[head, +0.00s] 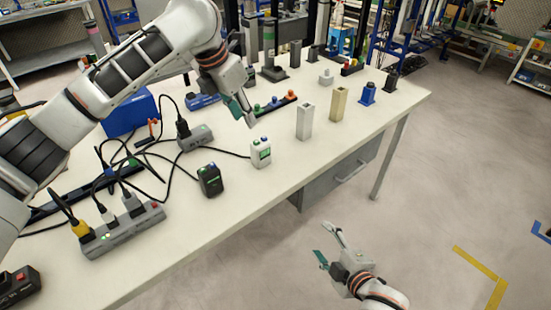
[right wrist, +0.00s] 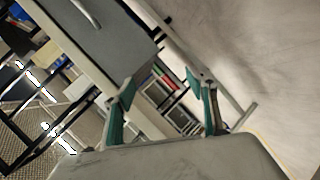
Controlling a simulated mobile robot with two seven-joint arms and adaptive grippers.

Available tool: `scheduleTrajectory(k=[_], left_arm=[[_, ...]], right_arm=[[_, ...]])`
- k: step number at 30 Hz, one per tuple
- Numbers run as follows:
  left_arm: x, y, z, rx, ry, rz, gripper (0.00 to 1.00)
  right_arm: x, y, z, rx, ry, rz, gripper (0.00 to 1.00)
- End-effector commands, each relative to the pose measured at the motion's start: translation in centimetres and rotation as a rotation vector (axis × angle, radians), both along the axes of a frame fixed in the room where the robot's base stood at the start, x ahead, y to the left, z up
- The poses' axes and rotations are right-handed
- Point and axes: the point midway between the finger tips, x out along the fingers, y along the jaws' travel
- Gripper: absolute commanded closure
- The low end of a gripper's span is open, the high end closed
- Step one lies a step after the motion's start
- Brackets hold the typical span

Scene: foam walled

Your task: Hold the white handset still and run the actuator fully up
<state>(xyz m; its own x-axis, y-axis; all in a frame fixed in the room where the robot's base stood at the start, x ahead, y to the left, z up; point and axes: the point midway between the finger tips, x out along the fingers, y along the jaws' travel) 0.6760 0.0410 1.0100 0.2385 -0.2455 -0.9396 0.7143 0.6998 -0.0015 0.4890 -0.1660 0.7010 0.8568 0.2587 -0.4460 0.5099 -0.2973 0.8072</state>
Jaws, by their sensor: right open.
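The white handset (head: 261,153) stands upright on the bench near its front edge, with green and blue buttons on its upper end and a black cable. My left gripper (head: 247,112) is above and behind it, pointing down, apart from it. Its fingers overlap in the view, so its opening is unclear. My right gripper (head: 322,241) is open and empty, out over the floor in front of the bench; its teal fingers also show in the right wrist view (right wrist: 162,88). Which thing is the actuator I cannot tell; a grey column (head: 269,40) on a dark base stands behind.
A black handset (head: 210,180) stands left of the white one. Cables run to a grey power strip (head: 122,230) and a grey box (head: 195,138). A white post (head: 304,122) and beige post (head: 338,104) stand to the right. A drawer (head: 345,172) hangs below the bench.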

Motion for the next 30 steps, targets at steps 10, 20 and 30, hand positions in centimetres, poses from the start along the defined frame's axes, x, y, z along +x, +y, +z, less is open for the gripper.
scheduleTrajectory(k=[10, 20, 30], left_arm=[[0.0, 0.0, 0.0, 0.0, 0.0, 0.001, 0.72], [0.0, 0.0, 0.0, 0.0, 0.0, 0.001, 0.72], [0.0, 0.0, 0.0, 0.0, 0.0, 0.001, 0.72]], right_arm=[[9.8, 1.5, 10.0, -0.776, -0.364, 0.339, 0.43], [14.9, 7.1, 16.0, -1.338, -0.659, 0.673, 0.43], [16.3, 11.8, 16.5, -1.619, -0.874, 0.972, 0.43]])
